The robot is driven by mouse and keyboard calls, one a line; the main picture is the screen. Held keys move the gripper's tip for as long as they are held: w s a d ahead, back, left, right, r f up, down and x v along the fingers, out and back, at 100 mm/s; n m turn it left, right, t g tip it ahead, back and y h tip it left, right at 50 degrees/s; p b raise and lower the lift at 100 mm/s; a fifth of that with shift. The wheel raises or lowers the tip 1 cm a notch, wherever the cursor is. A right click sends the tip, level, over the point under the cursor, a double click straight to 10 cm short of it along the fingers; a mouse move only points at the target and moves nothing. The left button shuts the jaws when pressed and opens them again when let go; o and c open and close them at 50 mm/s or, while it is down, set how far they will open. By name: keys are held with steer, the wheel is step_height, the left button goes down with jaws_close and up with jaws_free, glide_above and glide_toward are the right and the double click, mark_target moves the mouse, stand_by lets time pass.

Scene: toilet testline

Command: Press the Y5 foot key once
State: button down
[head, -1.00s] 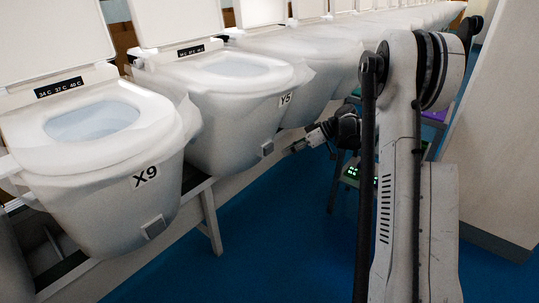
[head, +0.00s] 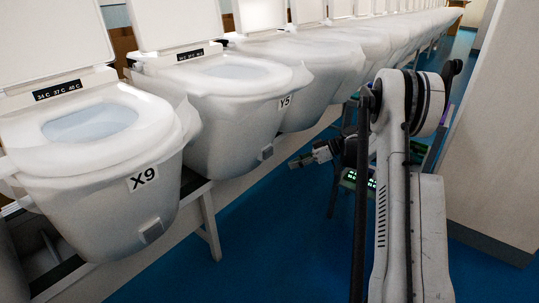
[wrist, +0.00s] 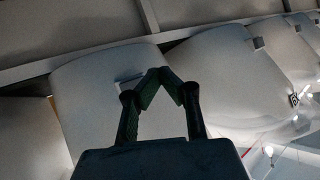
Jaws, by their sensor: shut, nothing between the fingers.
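The Y5 toilet (head: 225,110) is a white bowl with a black-on-white Y5 label (head: 285,102) on its front. Its foot key (head: 266,152) is a small grey square low on the bowl front. My gripper (head: 292,164) is to the right of this key and slightly lower, pointing left, with a gap between them. In the wrist view my gripper (wrist: 163,74) has its fingertips together and empty. A pale-edged key (wrist: 128,80) on the bowl ahead is partly hidden behind the left finger; no label is readable on that bowl.
The X9 toilet (head: 100,180), with its own key (head: 151,230), stands in the left foreground. More toilets continue down the row. In the wrist view a neighbouring bowl has another key (wrist: 258,43).

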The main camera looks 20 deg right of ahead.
mark_target(267, 158)
steer(key=w+a, duration=0.3)
steer(key=w, duration=0.4)
steer(key=shift+a, duration=0.3)
steer(key=shift+w, duration=0.15)
stand_by(1.1)
steer(key=shift+w+a, duration=0.2)
steer(key=shift+w, duration=0.05)
steer(key=shift+w+a, duration=0.2)
steer(key=shift+w, duration=0.25)
stand_by(0.8)
steer(key=shift+s, duration=0.15)
steer(key=shift+s+d, duration=0.35)
steer(key=shift+s, duration=0.35)
